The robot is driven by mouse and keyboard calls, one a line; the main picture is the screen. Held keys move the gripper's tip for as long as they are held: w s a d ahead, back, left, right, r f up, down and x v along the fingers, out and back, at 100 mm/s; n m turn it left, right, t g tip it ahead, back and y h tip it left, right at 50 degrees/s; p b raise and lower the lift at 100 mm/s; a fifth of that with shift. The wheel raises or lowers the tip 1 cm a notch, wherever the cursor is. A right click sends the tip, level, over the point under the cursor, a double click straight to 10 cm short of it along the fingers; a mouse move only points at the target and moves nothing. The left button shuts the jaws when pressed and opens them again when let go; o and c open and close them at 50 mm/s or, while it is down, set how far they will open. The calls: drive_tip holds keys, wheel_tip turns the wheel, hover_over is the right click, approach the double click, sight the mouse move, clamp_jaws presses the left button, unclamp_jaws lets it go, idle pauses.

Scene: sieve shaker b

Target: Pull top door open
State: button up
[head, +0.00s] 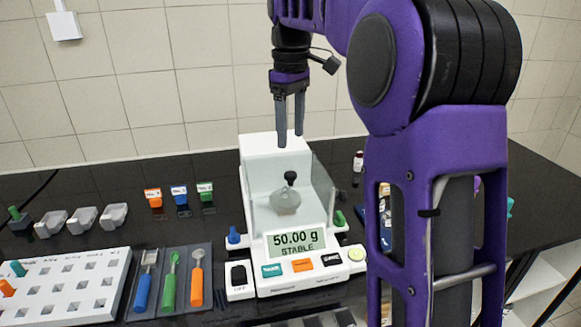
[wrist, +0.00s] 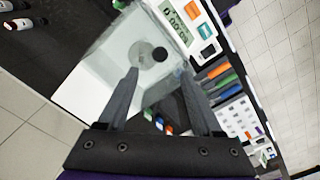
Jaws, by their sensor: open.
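A white balance (head: 300,282) stands on the black bench, with a clear weighing chamber in front of its white rear housing (head: 262,146). Its display (head: 297,242) reads 50.00 g STABLE. A weight with a black knob (head: 290,178) sits inside on the pan and also shows in the wrist view (wrist: 160,54). The top door is clear and hard to make out; I cannot tell its position. My gripper (head: 290,141) points down above the rear of the balance, open and empty. In the wrist view, its fingers (wrist: 158,73) are spread over the chamber area. Contact is not visible.
A blue knob (head: 233,235) and a green handle (head: 340,218) flank the chamber. Left are tools on a grey mat (head: 191,255), a white rack (head: 70,262), small trays (head: 84,217) and coloured labelled blocks (head: 179,193). A tiled wall stands behind.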

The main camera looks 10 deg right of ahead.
sight(291, 173)
wheel_tip(291, 173, down, 9)
drive_tip(key=shift+f, duration=0.1)
idle(0.3)
clamp_jaws()
idle(1.3)
